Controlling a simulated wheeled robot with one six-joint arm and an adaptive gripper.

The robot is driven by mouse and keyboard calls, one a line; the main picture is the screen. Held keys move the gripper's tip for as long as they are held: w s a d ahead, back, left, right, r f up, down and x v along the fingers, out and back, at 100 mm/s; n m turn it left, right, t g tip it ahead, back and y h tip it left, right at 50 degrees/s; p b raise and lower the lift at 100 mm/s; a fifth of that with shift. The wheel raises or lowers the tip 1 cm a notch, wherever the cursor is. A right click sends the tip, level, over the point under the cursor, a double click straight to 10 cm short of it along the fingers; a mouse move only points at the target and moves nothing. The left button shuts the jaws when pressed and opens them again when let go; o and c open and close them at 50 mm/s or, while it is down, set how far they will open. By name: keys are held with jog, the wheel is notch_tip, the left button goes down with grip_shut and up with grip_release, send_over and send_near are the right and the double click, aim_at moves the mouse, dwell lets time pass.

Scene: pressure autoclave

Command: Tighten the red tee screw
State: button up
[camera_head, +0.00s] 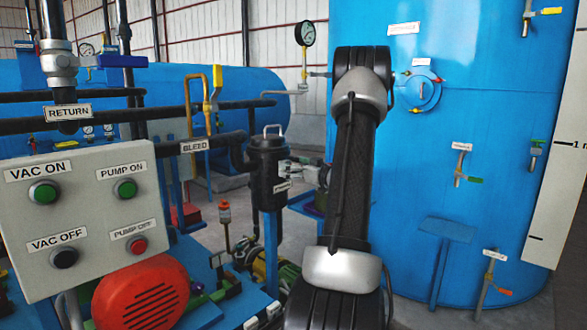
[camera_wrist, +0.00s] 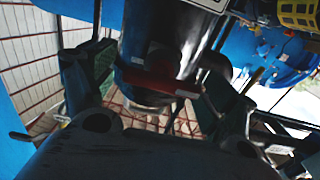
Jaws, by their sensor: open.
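The red tee screw (camera_wrist: 160,84) shows in the wrist view as a dark red crossbar in front of the black canister (camera_wrist: 150,48). The bar lies between the two fingers of my gripper, which stand apart on its left and right. I see no clear contact. In the head view my gripper (camera_head: 302,171) is just right of the upright black canister (camera_head: 268,174), at its side. The screw cannot be made out there, as my gripper and arm cover that side.
A control panel (camera_head: 85,215) and a red motor cover (camera_head: 140,295) stand at the left. A big blue tank (camera_head: 460,130) with valves stands at the right. The bleed pipe (camera_head: 215,143) meets the canister from the left. A gauge (camera_head: 308,34) rises behind.

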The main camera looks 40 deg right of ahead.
jog(key=shift+c, duration=0.4)
jog(key=c, duration=1)
jog(key=shift+o, duration=0.3)
